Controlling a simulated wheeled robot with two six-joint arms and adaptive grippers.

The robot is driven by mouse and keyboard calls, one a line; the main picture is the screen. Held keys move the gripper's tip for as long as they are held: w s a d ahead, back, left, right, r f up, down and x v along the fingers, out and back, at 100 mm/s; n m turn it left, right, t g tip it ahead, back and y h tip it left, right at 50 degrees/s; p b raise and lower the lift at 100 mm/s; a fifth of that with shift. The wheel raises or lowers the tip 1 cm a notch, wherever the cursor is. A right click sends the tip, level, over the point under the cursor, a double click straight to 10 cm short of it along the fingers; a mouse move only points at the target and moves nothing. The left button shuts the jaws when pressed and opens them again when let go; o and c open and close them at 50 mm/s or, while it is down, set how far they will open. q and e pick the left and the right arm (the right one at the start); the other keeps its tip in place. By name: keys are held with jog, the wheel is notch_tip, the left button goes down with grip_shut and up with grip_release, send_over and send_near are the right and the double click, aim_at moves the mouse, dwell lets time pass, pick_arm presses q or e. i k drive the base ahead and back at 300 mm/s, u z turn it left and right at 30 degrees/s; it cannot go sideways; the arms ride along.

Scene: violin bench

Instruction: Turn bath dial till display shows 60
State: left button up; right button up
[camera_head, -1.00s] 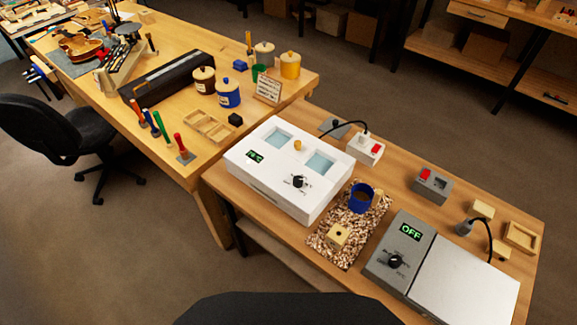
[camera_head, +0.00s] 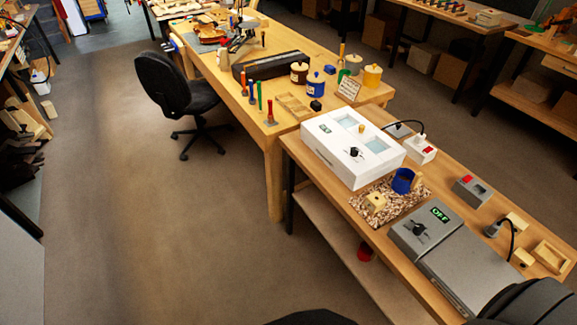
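The bath is a white box (camera_head: 335,163) with two pale blue windows in its top, standing on the nearer wooden bench. Its black dial (camera_head: 354,152) sits on the top face toward the front. Nothing touches the dial. Neither of my grippers is in view. Dark rounded parts at the bottom edge and lower right corner look like my own body.
A grey unit (camera_head: 418,229) with its own black dial and a green "OFF" display stands right of the bath. Open floor (camera_head: 150,230) lies to the left.

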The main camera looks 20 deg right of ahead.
aim_at(355, 153)
jog(key=u, duration=3.3)
jog(key=i, duration=0.1)
jog(key=z, duration=2.5)
jog(key=i, duration=1.15)
jog(key=z, duration=1.25)
jog(key=i, duration=0.85)
jog(key=z, duration=1)
